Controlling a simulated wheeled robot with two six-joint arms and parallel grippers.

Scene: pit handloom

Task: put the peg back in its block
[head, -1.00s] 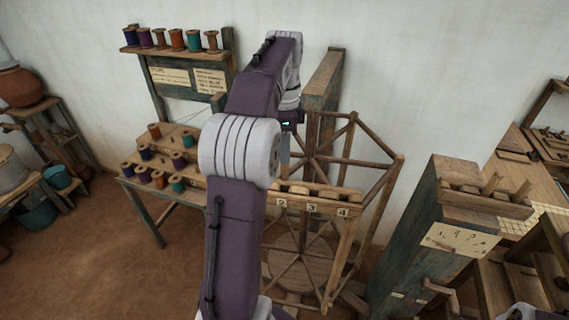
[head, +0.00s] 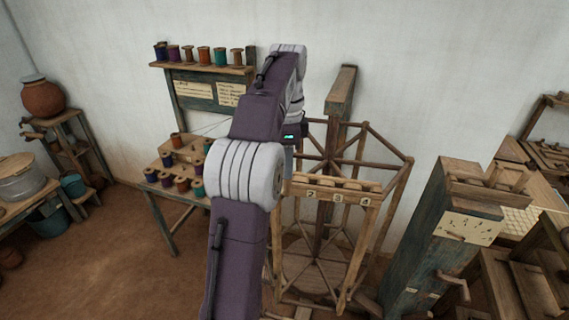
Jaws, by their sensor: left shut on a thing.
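My left gripper (head: 289,165) is low behind my left forearm, at the left end of a wooden block (head: 340,193) with number labels; 2, 3 and 4 can be read. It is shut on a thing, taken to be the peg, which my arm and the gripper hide. The left end of the block is also hidden, so I cannot tell whether the peg touches it. A second wooden block (head: 487,183) with several pegs tops the green post at the right. My right gripper is out of view.
A wooden reel frame (head: 401,190) stands around and below the numbered block. The post (head: 425,240) with a paper label and crank is at the right. A spool stand (head: 207,68) is at the left, with bare floor in front.

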